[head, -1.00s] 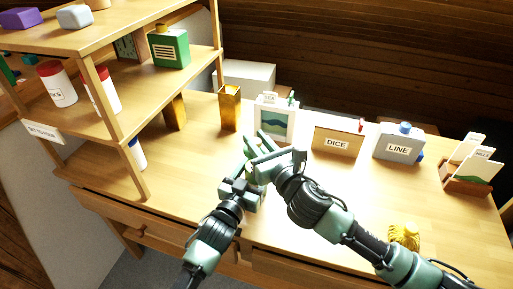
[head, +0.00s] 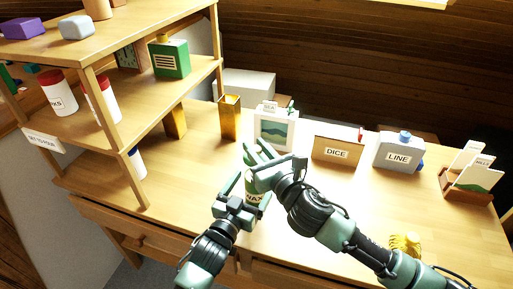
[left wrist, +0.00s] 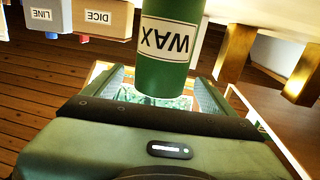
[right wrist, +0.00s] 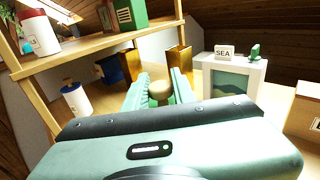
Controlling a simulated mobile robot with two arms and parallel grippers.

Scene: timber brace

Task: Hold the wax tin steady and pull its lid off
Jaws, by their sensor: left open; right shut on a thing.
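The wax tin (head: 253,198) is a dark green upright cylinder with a white WAX label, mostly hidden by my arms in the head view. It fills the middle of the left wrist view (left wrist: 167,70). My left gripper (left wrist: 162,92) is open, its fingers on either side of the tin with gaps showing. My right gripper (head: 258,155) is above the label in the head view. In the right wrist view its fingers are shut on a small tan round piece (right wrist: 159,88), which looks like the tin's lid. Where lid and tin meet is hidden.
Behind stand a gold box (head: 229,118), a framed sea picture (head: 276,130), a DICE box (head: 337,146) and a LINE container (head: 398,151). A shelf unit (head: 130,175) is at left. A yellow coil (head: 404,246) lies near my right forearm. The bench between has free room.

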